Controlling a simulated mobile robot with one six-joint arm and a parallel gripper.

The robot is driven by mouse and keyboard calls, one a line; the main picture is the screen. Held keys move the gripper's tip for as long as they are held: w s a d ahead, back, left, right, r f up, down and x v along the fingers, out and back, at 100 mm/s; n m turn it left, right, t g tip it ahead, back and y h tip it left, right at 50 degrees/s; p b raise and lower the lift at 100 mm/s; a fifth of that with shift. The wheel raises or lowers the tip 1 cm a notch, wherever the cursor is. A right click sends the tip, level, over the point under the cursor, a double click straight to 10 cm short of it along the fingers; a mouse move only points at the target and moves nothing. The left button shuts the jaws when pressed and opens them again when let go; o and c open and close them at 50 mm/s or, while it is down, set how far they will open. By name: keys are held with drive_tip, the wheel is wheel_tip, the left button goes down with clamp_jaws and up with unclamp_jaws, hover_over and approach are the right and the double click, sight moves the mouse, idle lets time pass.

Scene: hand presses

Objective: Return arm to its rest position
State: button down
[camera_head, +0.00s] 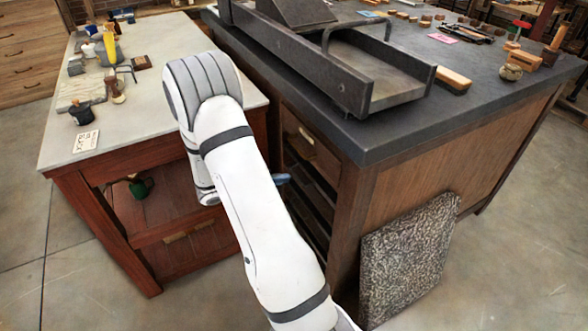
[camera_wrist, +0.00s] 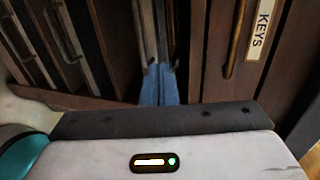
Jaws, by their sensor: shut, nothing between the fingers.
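My arm stretches from the bottom of the head view up over the gap between two workbenches and bends down at its far end. My gripper (camera_wrist: 159,72) shows in the wrist view as two blue fingers pressed together, with nothing between them. The fingers point at a dark wooden cabinet front with upright handles and appear close to it. In the head view most of the gripper is hidden behind my arm; a small blue part (camera_head: 282,179) shows beside the arm, in front of the dark bench's open shelves.
A pale-topped wooden bench (camera_head: 140,107) with small tools stands left. A dark-topped bench (camera_head: 480,105) with a press bed (camera_head: 345,75) stands right. A speckled slab (camera_head: 405,262) leans against it. A KEYS label (camera_wrist: 260,30) marks a cabinet door. Floor is clear at lower left.

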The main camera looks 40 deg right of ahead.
drive_tip(key=s+a+r+m+t+y+p, duration=0.1)
drive_tip(key=s+a+r+m+y+p, duration=0.3)
drive_tip(key=a+r+m, duration=0.4)
drive_tip(key=s+a+r+m+t+y+p, duration=0.2)
drive_tip(key=s+a+r+m+y+p, duration=0.3)
drive_tip(key=r+m, duration=0.9)
drive_tip(key=s+a+r+m+t+y+p, duration=0.2)
drive_tip(key=s+a+r+m+y+p, duration=0.3)
drive_tip(key=r, duration=0.9)
drive_tip(key=s+a+m+p, duration=0.3)
drive_tip(key=a+m+p, duration=0.2)
drive_tip(key=a+m, duration=0.1)
drive_tip(key=shift+r+m, duration=0.3)
drive_tip(key=shift+m, duration=0.1)
